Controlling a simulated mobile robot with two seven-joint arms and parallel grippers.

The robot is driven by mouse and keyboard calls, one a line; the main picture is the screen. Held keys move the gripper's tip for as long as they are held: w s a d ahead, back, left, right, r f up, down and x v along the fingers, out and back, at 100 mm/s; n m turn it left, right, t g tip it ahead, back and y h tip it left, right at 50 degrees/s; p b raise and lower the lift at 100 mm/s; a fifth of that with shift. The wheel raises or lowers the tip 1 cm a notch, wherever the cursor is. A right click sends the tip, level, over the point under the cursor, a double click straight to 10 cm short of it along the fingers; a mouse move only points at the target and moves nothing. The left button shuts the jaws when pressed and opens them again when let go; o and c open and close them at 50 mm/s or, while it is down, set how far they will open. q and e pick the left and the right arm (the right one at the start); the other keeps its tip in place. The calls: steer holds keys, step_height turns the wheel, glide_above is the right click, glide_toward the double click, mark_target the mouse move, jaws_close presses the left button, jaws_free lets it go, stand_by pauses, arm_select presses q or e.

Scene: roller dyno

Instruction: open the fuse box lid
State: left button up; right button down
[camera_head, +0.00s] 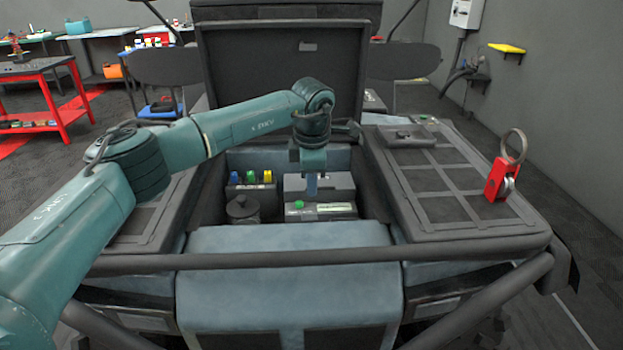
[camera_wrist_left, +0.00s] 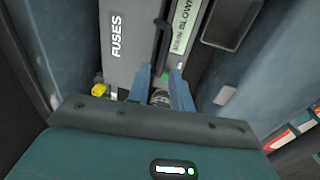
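The fuse box (camera_head: 341,190) is a grey box in the engine bay, partly covered by my gripper in the head view. In the left wrist view, its grey lid (camera_wrist_left: 118,62) carries the word FUSES and looks shut. A dark raised strip (camera_wrist_left: 161,40) and a pale green label (camera_wrist_left: 185,28) lie to the right of that word. My left gripper (camera_head: 312,186) points down at the box. In the left wrist view its blue fingers (camera_wrist_left: 162,72) stand apart, with a small green part between or behind them. Whether they touch the lid I cannot tell. My right gripper is not in view.
Colored caps (camera_head: 250,178) and a dark round cap (camera_head: 242,207) sit left of the box. The raised hood (camera_head: 285,75) stands behind. A red tool with a ring (camera_head: 498,180) stands on the right fender. A dark bar (camera_head: 320,258) crosses the front.

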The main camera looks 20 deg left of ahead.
arm_select(q)
jaws_close()
steer(key=shift+r, duration=0.15)
stand_by(0.4)
